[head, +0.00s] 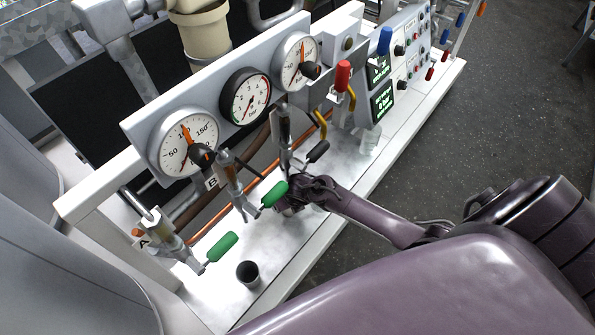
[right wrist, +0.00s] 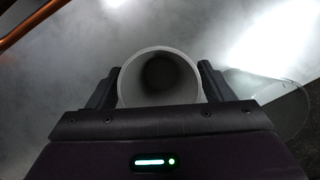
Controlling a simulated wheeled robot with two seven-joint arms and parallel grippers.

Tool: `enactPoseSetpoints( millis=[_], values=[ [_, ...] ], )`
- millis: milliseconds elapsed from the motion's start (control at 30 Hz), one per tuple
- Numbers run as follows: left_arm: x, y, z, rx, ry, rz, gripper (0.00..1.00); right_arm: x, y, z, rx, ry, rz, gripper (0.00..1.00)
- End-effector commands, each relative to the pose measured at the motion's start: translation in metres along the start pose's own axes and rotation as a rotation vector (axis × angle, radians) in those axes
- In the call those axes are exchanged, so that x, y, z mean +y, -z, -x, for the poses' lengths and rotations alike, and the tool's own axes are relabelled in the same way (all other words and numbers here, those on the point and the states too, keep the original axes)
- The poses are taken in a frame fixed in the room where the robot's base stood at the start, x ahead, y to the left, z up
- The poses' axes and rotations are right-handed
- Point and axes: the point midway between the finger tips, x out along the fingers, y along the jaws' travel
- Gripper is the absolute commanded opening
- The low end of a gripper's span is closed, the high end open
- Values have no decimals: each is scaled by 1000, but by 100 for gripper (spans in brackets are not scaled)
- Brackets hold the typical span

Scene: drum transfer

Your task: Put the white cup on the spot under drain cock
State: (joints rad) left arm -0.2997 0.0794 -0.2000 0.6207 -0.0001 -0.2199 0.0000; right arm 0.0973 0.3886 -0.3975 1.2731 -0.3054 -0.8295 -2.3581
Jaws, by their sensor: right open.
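The white cup (right wrist: 160,78) stands between the two fingers of my right gripper (right wrist: 157,84) in the right wrist view, its round mouth facing the camera. The fingers are open on either side of it. In the head view my right gripper (head: 287,200) is low over the white bench, beside a green-handled cock (head: 272,194); I cannot make out the white cup there. Another green-handled cock (head: 221,247), near label A, is at the front left. I cannot tell which cock is the drain cock, and no marked spot is clear. My left gripper is not in view.
A dark cup (head: 248,274) stands on the white bench (head: 215,290) near the front cock. A clear glass vessel (head: 368,142) stands farther back; a clear rim (right wrist: 285,105) shows right of my gripper. Gauges (head: 245,95), valves and copper pipes line the panel.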

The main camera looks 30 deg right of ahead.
Motion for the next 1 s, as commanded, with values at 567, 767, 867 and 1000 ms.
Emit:
enactPoseSetpoints(
  millis=[567, 767, 867, 1000],
  values=[
    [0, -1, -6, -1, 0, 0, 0, -1, 98, 48, 1, 2, 5, 74],
    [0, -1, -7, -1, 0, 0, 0, 0, 111, 54, 0, 0, 1, 74],
    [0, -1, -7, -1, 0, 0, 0, 0, 112, 54, 0, 0, 1, 74],
    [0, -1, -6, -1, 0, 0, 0, 0, 112, 54, 0, 0, 1, 74]
  ],
)
